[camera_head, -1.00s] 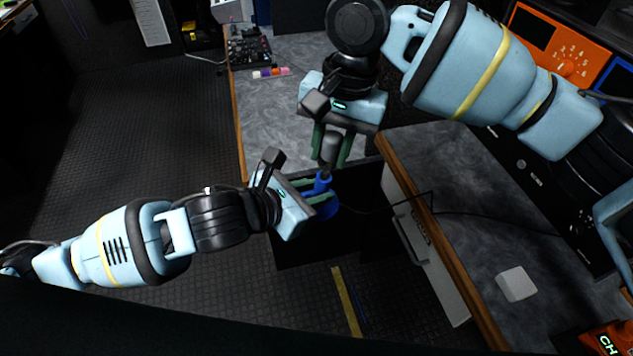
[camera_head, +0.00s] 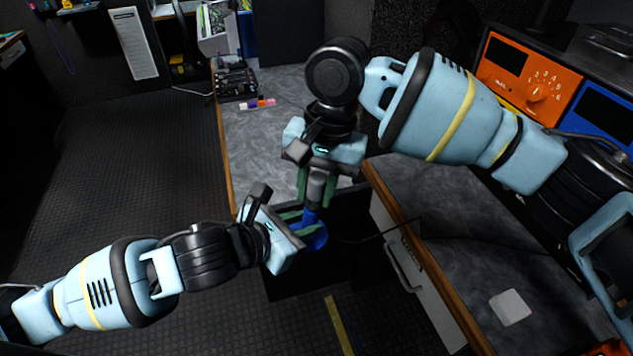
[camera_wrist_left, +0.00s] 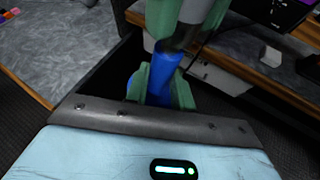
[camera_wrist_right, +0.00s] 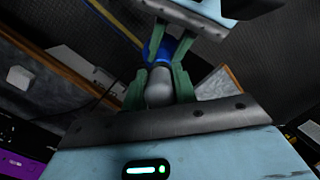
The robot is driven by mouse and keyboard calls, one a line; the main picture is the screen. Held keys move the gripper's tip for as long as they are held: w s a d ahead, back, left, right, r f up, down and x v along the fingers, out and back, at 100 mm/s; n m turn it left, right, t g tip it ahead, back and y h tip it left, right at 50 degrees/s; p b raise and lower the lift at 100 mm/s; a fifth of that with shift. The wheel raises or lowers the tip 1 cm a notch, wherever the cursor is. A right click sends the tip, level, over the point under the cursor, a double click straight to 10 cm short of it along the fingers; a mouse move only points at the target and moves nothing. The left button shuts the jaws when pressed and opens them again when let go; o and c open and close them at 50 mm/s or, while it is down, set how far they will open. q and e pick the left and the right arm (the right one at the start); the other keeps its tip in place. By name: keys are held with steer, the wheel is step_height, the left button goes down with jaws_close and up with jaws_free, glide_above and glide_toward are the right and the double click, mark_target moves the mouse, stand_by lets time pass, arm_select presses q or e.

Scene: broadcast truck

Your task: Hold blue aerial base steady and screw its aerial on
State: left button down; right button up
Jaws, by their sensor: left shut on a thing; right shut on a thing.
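The blue aerial base (camera_head: 314,238) has a round foot and an upright blue stem. My left gripper (camera_head: 303,219) is shut on it from the left, with green fingers around the stem. The stem also shows in the left wrist view (camera_wrist_left: 165,70). The grey aerial (camera_head: 317,186) is directly above the stem, in line with it. My right gripper (camera_head: 315,192) is shut on the aerial from above; the aerial's grey body shows between the fingers in the right wrist view (camera_wrist_right: 159,88). The aerial's lower end meets the top of the stem; the thread itself cannot be seen.
The grey worktop (camera_head: 285,130) with a wooden edge runs behind and to the right. A mixer (camera_head: 236,82) and small coloured blocks (camera_head: 258,104) sit at its far left. A white block (camera_head: 510,307) lies at right. A dark open recess is below my grippers.

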steer(key=shift+a+f, duration=0.1)
steer(key=shift+f, duration=0.45)
stand_by(0.5)
steer(key=m, duration=0.4)
steer(key=shift+y, duration=0.3)
steer(key=m, duration=0.5)
steer(key=shift+a+y, duration=0.1)
steer(key=shift+y, duration=0.2)
steer(key=m+t, duration=0.1)
steer(key=m, duration=0.7)
steer(key=shift+a, duration=0.25)
steer(key=m, duration=0.2)
steer(key=shift+w+d+m+t, duration=0.2)
steer(key=shift+m+t, duration=0.1)
steer(key=shift+t, duration=0.1)
